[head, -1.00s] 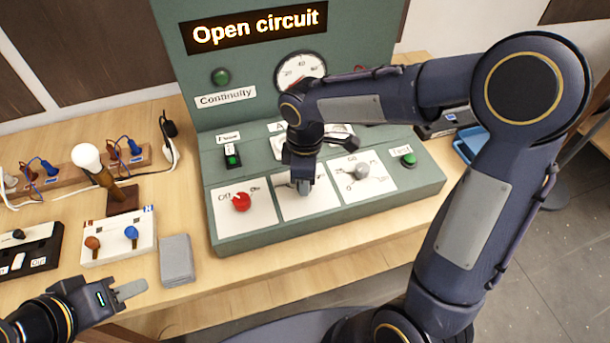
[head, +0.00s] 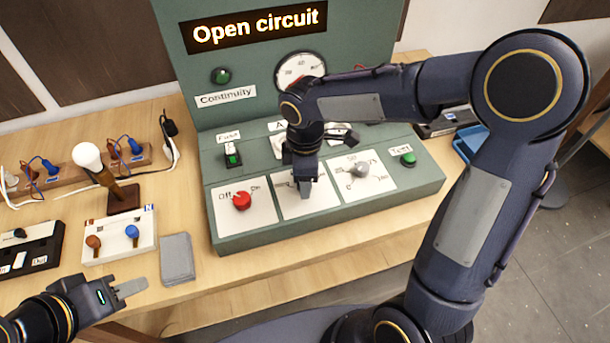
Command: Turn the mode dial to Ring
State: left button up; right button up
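The green test panel (head: 330,222) stands on the bench with a row of three white dial plates. The red Off/On dial (head: 242,201) is on the left plate and a grey dial (head: 360,170) is on the right plate. My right gripper (head: 305,188) points down over the middle plate (head: 310,204). It hides the knob there and the labels, so I cannot tell whether its fingers grip the knob or which way it points. My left gripper (head: 130,288) is empty over the front left bench edge, seen edge-on.
The display (head: 256,27) reads "Open circuit". A gauge (head: 300,72), a green Continuity light (head: 220,76), a Fuse switch (head: 233,155) and a green Test button (head: 408,159) are on the panel. A lamp (head: 103,170), terminal block (head: 119,238) and grey pad (head: 177,259) lie left.

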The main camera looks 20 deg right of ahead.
notch_tip(320, 180, up, 8)
jog(key=shift+f, duration=0.1)
dwell(0.6)
dwell(0.3)
jog(key=s+d+m+t+y, duration=0.2)
jog(key=s+d+m, duration=0.1)
jog(key=s+m, duration=0.5)
jog(key=s+d+m+t+y, duration=0.1)
jog(key=s+d+m+t, duration=0.2)
jog(key=s+m, duration=0.5)
jog(key=shift+s+d+f+m+t+y, duration=0.2)
jog(key=shift+s+f+m+t+y, duration=0.15)
jog(key=shift+s, duration=0.55)
